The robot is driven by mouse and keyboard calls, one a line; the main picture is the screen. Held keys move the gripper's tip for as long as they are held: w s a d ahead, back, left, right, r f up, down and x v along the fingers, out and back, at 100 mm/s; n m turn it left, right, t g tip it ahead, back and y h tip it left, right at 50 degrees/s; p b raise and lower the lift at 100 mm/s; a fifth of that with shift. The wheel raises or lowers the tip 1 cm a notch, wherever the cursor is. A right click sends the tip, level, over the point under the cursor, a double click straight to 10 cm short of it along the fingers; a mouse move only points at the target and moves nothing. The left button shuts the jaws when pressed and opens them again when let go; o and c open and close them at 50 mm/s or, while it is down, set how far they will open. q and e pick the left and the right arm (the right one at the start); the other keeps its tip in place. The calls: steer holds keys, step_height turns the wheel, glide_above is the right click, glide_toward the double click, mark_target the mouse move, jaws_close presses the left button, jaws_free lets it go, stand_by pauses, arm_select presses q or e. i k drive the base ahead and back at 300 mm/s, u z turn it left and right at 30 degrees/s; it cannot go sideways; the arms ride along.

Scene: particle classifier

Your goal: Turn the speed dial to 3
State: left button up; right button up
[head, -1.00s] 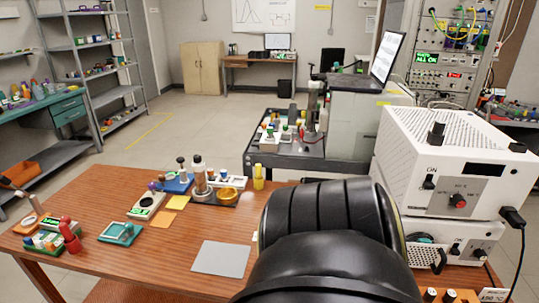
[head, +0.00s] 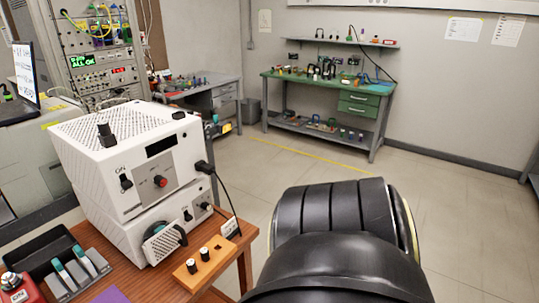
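No dial clearly labelled as a speed dial can be read. A white instrument (head: 85,165) on the wooden table at left has a grey panel with a red knob (head: 160,181), a black switch (head: 125,183) marked ON and a dark display (head: 160,145). A second white unit (head: 125,240) sits under it, with small black knobs (head: 206,207) on its front. Its settings are too small to read. Neither gripper is in view. A large black arm part of mine fills the lower middle and right.
An orange block (head: 212,265) with two black-topped pegs stands at the table's right edge. A black cable hangs from the instrument. A grey rack (head: 88,272) and a red-buttoned box (head: 18,290) are at lower left. A green bench (head: 330,95) stands behind open floor.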

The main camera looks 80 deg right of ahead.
mark_target(205, 205)
steer(key=z, duration=2.2)
steer(key=i, duration=1)
